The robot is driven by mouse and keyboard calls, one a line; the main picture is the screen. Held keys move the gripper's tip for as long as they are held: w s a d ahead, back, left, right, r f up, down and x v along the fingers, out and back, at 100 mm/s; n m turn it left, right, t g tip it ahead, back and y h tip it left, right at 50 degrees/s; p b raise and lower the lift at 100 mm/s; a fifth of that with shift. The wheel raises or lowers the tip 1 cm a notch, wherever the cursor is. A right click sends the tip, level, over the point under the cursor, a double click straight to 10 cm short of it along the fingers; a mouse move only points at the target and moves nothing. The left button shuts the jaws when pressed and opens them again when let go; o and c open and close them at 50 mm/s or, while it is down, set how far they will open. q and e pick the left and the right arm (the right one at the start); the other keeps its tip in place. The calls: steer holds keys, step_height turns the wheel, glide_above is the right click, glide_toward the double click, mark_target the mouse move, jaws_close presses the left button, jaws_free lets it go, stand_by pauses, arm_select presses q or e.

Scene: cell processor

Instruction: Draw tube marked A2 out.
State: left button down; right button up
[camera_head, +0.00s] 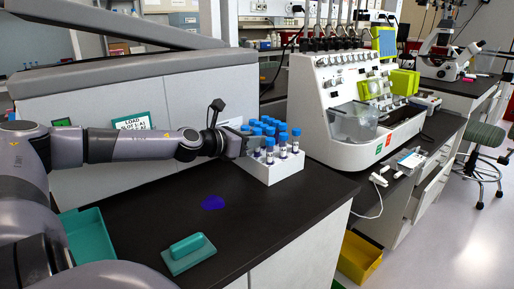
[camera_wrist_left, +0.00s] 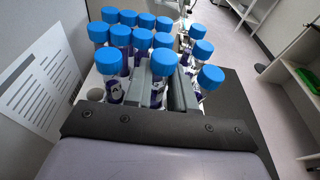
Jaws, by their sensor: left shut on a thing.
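A white rack (camera_head: 275,170) holds several clear tubes with blue caps and dark contents at the bench's back edge. My left gripper (camera_head: 244,143) reaches it from the left. In the left wrist view, my left gripper (camera_wrist_left: 160,88) is shut on a blue-capped tube (camera_wrist_left: 164,63), one finger on each side below the cap. This tube stands about upright among its neighbours. Its label is mostly hidden by the fingers, so I cannot read its mark, nor tell whether its foot is in the rack. My right gripper is not in view.
Other capped tubes (camera_wrist_left: 118,36) crowd close behind and beside the fingers. A white processor (camera_head: 340,100) stands right.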

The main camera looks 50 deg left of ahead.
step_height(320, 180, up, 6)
steer(key=p, duration=0.5)
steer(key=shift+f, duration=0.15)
